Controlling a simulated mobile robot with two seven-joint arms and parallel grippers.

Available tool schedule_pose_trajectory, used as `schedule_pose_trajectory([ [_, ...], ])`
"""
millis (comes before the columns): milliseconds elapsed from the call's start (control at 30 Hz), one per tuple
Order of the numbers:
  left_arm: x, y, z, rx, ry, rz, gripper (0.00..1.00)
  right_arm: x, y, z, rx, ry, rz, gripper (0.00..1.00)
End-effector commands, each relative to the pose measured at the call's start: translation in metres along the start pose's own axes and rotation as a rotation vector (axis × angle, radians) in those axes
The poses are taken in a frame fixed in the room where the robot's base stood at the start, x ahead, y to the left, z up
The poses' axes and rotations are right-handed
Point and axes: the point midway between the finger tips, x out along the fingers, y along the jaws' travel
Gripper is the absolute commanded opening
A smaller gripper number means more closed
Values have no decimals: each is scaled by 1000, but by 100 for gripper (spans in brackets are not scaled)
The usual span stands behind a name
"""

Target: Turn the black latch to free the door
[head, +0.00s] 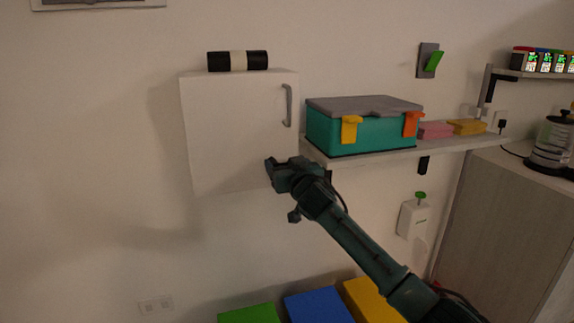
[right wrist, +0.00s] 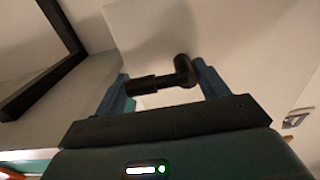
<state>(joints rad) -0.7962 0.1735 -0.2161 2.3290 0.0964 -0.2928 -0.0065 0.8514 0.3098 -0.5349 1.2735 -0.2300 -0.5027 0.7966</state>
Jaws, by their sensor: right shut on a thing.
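The white cabinet (head: 235,135) hangs on the wall, with its door closed and a grey handle (head: 287,105) near the door's right edge. My right gripper (head: 279,166) is at the cabinet's lower right corner. In the right wrist view the black latch (right wrist: 185,70) lies across between the two fingers of my right gripper (right wrist: 162,84), which is shut on it. The latch has a rounded knob at the right finger and a narrower bar reaching toward the left finger. In the head view the gripper hides the latch. My left gripper is not in view.
A black-and-white cylinder (head: 238,61) lies on top of the cabinet. Right of it, a shelf (head: 455,144) carries a teal box (head: 375,130) with yellow and orange clasps. The shelf's left end is close to my right gripper. The wall left of the cabinet is clear.

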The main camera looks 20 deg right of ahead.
Motion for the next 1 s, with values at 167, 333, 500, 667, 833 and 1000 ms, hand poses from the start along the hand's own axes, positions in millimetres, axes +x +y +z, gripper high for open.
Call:
schedule_pose_trajectory([
  [167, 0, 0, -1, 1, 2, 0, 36, 0, 1, 0, 0, -1, 1, 51],
  [333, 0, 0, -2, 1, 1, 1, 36, 0, 1, 0, -6, -1, 2, 50],
  [500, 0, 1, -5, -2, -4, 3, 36, 0, 1, -2, -46, -1, 2, 50],
  [667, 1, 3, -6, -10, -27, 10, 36, 0, 1, -6, -134, -3, 3, 50],
  [833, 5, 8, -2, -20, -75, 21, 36, 0, 0, -11, -272, -3, 3, 50],
  [1000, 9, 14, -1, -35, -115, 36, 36, 0, -2, -16, -434, -3, 3, 50],
])
